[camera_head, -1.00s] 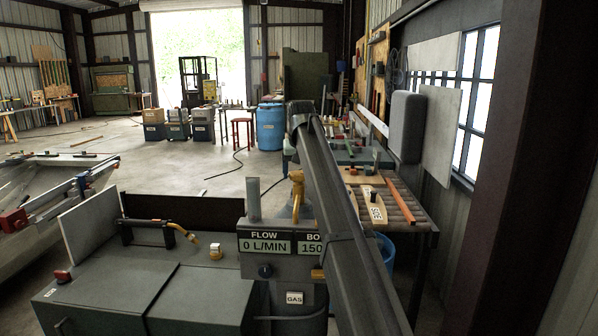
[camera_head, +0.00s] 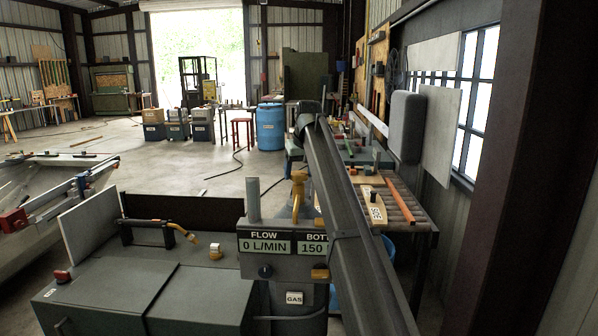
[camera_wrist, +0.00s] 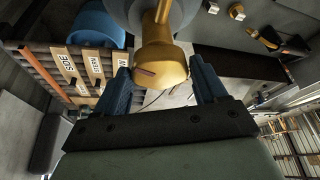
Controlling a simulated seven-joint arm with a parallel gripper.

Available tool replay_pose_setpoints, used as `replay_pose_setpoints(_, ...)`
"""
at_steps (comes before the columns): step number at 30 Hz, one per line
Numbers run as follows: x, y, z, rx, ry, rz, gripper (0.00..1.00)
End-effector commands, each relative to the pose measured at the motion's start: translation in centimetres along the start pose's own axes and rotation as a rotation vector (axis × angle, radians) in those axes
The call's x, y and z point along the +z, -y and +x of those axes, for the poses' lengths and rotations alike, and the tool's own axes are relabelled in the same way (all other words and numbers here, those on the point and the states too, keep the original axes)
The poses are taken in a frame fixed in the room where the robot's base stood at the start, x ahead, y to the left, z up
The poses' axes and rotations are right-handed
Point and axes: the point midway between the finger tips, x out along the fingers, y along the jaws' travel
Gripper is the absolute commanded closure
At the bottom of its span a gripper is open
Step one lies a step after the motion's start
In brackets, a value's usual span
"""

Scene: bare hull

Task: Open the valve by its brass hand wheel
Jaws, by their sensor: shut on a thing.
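In the wrist view the brass hand wheel (camera_wrist: 160,68) sits between the two blue fingers of my gripper (camera_wrist: 159,72), which is shut on it. A dark red mark shows on the wheel's face. A brass stem runs from the wheel to a round grey body above it. The box's FLOW display (camera_head: 264,246) reads 0 L/MIN. The bottle display beside it is partly covered by my arm, with 150 visible. My gripper is hidden behind my arm in the head view.
A dark green bench (camera_head: 140,290) with a torch (camera_head: 182,232) on it lies left of the gauge box. A roller table (camera_head: 405,205) with wooden tags and an orange rod stands on the right. A blue barrel (camera_head: 270,126) and open floor are farther back.

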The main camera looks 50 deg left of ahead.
Motion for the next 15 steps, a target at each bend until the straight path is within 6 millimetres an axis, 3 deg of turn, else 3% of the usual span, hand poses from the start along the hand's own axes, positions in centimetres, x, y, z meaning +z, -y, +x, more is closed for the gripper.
replay_pose_setpoints(15, -0.21, -0.44, 0.06, -0.189, 0.000, -0.451, 0.59)
